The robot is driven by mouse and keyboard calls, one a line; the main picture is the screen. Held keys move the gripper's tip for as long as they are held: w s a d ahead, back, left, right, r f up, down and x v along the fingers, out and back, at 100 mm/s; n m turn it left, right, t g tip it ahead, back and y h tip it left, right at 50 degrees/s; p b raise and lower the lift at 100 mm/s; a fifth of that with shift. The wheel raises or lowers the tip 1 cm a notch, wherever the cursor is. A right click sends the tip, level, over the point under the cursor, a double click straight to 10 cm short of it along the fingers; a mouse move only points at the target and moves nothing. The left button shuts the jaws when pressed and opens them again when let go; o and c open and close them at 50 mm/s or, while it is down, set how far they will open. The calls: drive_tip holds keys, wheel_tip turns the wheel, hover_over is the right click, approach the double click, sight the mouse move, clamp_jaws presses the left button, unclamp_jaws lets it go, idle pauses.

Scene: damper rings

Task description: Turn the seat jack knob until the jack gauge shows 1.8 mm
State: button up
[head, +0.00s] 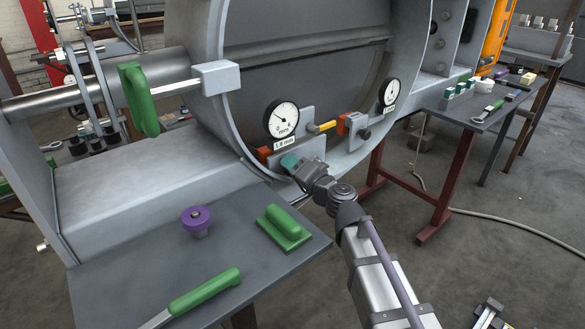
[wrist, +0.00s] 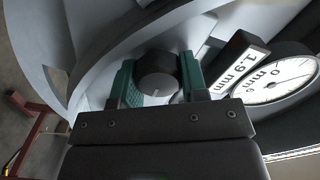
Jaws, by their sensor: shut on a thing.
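The seat jack knob (wrist: 157,66) is a dark round knob with a pale mark on its face. In the wrist view it sits between the two green fingers of my gripper (wrist: 157,84), which is shut on it. In the head view my gripper (head: 289,162) is at the lower rim of the big ring, and the knob is hidden there. The jack gauge (head: 283,118) is a white dial just above my gripper. The exact needle reading is unclear.
A second dial gauge (head: 390,92) and a jack with a dark knob (head: 365,134) stand farther right on the ring. A grey table (head: 150,245) in front holds a purple knob (head: 196,220) and green-handled tools. Another tool table (head: 440,101) stands at right.

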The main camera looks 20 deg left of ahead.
drive_tip(key=o, duration=0.9)
drive_tip(key=v, duration=1.1)
drive_tip(key=shift+f, duration=0.1)
